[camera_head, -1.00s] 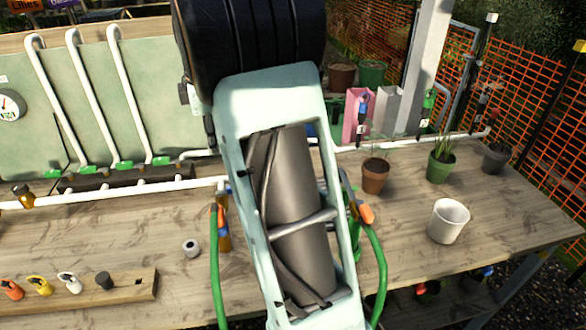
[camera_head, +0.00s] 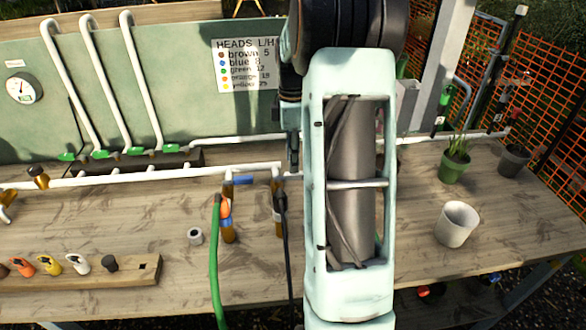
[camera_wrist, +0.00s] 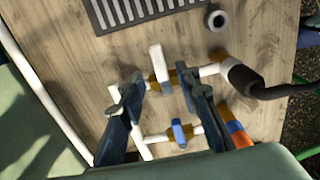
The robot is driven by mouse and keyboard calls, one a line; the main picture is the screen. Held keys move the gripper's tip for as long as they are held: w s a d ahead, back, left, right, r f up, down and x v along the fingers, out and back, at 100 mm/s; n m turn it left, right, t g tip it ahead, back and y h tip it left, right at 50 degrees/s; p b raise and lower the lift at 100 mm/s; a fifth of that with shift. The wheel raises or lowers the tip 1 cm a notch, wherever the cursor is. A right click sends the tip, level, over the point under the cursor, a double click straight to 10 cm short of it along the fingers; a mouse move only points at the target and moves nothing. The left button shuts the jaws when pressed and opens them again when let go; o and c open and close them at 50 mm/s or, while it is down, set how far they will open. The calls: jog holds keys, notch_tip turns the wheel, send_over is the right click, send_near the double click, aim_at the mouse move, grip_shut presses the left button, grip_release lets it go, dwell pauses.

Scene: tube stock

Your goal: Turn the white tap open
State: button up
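The white tap (camera_wrist: 157,62) shows in the wrist view as a white lever on a brass body, set in a white pipe. My gripper (camera_wrist: 158,78) is open, with one dark finger to the left of the tap and one to the right. The lever stands in the gap between the fingertips; I cannot tell whether either finger touches it. In the head view my arm hides the tap and most of my gripper. A blue tap (camera_wrist: 179,131) sits on a parallel pipe nearer the palm; it also shows in the head view (camera_head: 243,180).
A black hose (camera_wrist: 270,92) joins the pipe on the right. A green hose (camera_head: 215,260) hangs left of my arm. A board (camera_head: 120,273) with loose coloured handles lies front left, near a small grey ring (camera_head: 195,236). A white pot (camera_head: 457,224) stands on the right.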

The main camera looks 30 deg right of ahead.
aim_at(288, 176)
jog(key=shift+f, duration=2.05)
jog(key=shift+c, duration=0.5)
grip_shut()
